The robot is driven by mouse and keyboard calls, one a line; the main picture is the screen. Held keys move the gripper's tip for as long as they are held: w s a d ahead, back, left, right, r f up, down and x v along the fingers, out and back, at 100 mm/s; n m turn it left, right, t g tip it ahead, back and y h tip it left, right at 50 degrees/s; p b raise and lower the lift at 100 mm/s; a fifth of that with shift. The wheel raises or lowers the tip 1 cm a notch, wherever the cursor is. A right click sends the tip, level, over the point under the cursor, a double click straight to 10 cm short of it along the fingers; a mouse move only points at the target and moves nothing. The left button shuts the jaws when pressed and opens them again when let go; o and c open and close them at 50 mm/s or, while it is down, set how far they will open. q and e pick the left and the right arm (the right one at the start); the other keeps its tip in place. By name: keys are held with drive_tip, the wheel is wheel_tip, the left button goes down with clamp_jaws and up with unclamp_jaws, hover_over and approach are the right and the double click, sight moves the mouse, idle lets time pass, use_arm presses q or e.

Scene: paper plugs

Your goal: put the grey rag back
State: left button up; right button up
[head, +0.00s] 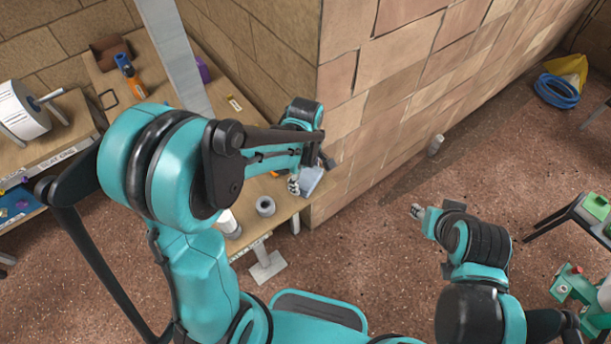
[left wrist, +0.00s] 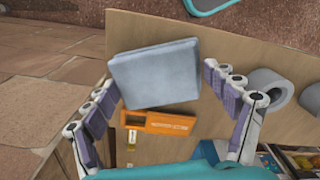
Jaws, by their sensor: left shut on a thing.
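The grey rag (head: 311,180) is a folded blue-grey pad at the wall end of the wooden bench (head: 283,212). My left gripper (head: 309,176) is shut on it, with one finger at each side. In the left wrist view the rag (left wrist: 155,72) lies between the fingers of my left gripper (left wrist: 162,84). An orange box with lettering (left wrist: 158,122) shows just below the rag in that view. I cannot tell whether the rag touches the bench. My right gripper (head: 416,211) is small in the head view, over the floor and away from the bench; its jaws are unclear.
A grey roll (head: 265,206) stands on the bench beside my left gripper and shows in the left wrist view (left wrist: 270,90). The brick wall corner (head: 318,140) is close to the right. A grey can (head: 435,145) stands on the floor by the wall.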

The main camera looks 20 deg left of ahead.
use_arm(q)
drive_tip(key=shift+s, duration=0.1)
drive_tip(key=shift+f, duration=0.2)
drive_tip(key=o, duration=0.9)
drive_tip(key=shift+r, duration=0.1)
